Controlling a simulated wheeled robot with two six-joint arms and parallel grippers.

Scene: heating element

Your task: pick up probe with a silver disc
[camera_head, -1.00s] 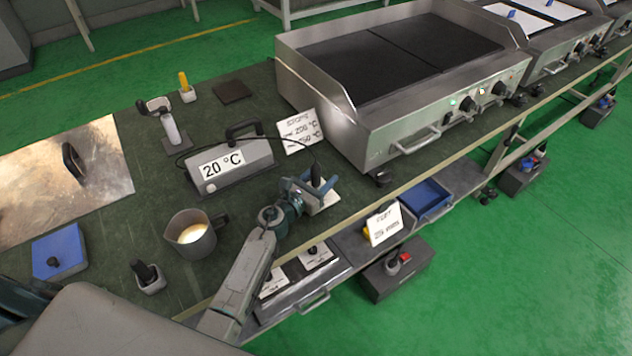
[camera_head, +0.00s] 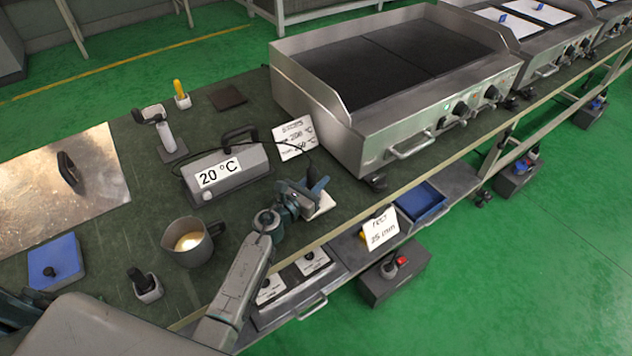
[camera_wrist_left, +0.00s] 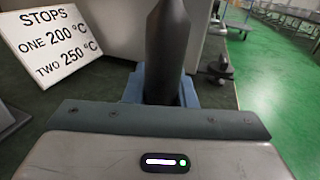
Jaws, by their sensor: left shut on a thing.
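The probe's black handle (camera_head: 310,179) stands between the blue fingers of my left gripper (camera_head: 312,187), which is shut on it near the table's front edge. In the left wrist view the dark handle (camera_wrist_left: 168,50) rises upright between the blue fingers (camera_wrist_left: 160,84). A thin black cable runs from the grey meter (camera_head: 226,173), which reads 20 °C, toward the handle. A pale pad (camera_head: 323,205) shows just below the gripper. The probe's lower end and any silver disc are hidden. My right gripper is not in view.
A steel griddle (camera_head: 395,80) stands right of the probe, with a "STOPS" sign (camera_head: 293,138) beside it; the sign also shows in the left wrist view (camera_wrist_left: 48,45). A jug (camera_head: 190,242) and a holder with a black handle (camera_head: 145,284) stand left of my arm.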

